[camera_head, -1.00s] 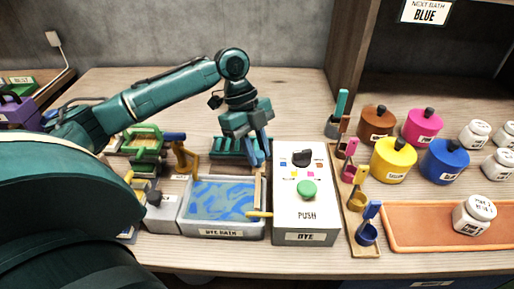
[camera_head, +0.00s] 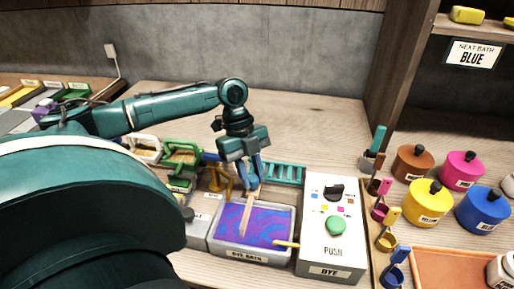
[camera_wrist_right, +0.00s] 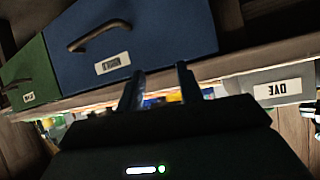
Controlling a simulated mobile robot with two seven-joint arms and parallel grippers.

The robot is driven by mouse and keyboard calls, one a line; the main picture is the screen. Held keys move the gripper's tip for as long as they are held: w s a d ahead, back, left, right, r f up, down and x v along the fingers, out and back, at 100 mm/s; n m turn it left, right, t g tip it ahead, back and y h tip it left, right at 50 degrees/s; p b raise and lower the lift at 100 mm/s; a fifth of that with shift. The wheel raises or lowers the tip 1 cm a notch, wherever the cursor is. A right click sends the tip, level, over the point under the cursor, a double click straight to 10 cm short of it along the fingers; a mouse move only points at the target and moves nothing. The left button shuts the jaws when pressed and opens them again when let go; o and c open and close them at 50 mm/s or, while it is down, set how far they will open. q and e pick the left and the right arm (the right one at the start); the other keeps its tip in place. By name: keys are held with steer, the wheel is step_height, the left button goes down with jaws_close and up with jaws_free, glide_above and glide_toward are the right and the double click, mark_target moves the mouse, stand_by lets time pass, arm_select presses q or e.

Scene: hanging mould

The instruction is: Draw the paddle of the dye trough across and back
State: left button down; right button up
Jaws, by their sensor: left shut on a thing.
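The dye trough (camera_head: 252,253), a grey tray labelled DYE BATH, stands at the front of the bench in the head view. It holds swirled purple and blue dye (camera_head: 228,219). A pale wooden paddle (camera_head: 248,213) crosses the dye near the middle of the trough, leaning slightly. My left gripper (camera_head: 252,184) is shut on the paddle's upper end at the trough's back edge. The gripper fingers hide that end. My right gripper (camera_wrist_right: 160,85) shows only in the right wrist view, with its fingers apart and nothing visible between them.
A white box with a green PUSH button (camera_head: 336,226) stands close right of the trough. A yellow peg (camera_head: 286,244) sticks out between them. A teal rack (camera_head: 285,174) is behind. Coloured scoops and jars (camera_head: 430,203) stand to the right. Blue (camera_wrist_right: 150,35) and green drawers face my right wrist.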

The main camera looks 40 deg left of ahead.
arm_select(q)
steer(key=c, duration=1.2)
jaws_free()
steer(key=shift+s+a, duration=0.2)
steer(key=shift+a, duration=0.05)
steer(key=shift+w+r, duration=0.1)
steer(key=shift+r, duration=0.2)
steer(key=v, duration=1.2)
steer(key=shift+a+r+p, duration=0.15)
steer(key=shift+r+p, duration=0.1)
steer(key=shift+p, duration=0.1)
steer(key=shift+o, duration=0.2)
